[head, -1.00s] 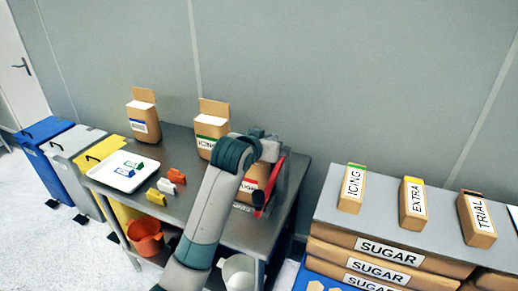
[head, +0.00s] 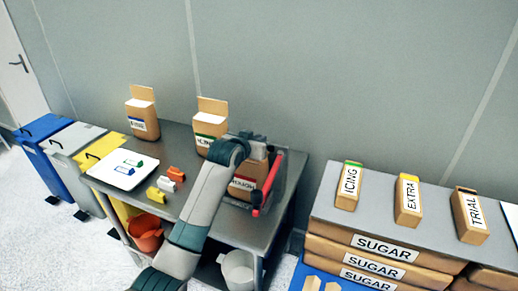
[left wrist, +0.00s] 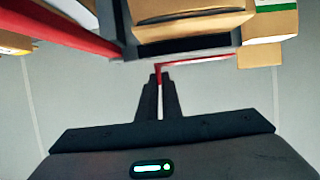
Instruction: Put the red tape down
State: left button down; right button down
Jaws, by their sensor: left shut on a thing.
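My left gripper (left wrist: 160,82) is shut on a thin red piece, the red tape (left wrist: 159,68), which shows between and just beyond its fingertips. A thin red strip runs right from there in the left wrist view, along the lower edge of a brown bag. The tape cannot be made out there. My right gripper is not in view.
A frame with a red bar (head: 269,184) stands beside that bag. Two more brown bags (head: 142,122) (head: 207,143), a white tray (head: 100,171) and small clips (head: 175,174) are on the grey table. A shelf with labelled boxes (head: 408,203) is at right.

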pick_arm(q)
notch_tip(320, 180, down, 3)
jog(key=shift+p, duration=0.7)
jog(key=shift+f, duration=0.25)
jog(key=shift+f, duration=0.25)
jog(key=c, duration=1.9)
grip_release()
jog(key=shift+c, duration=0.2)
jog(key=shift+r, duration=0.1)
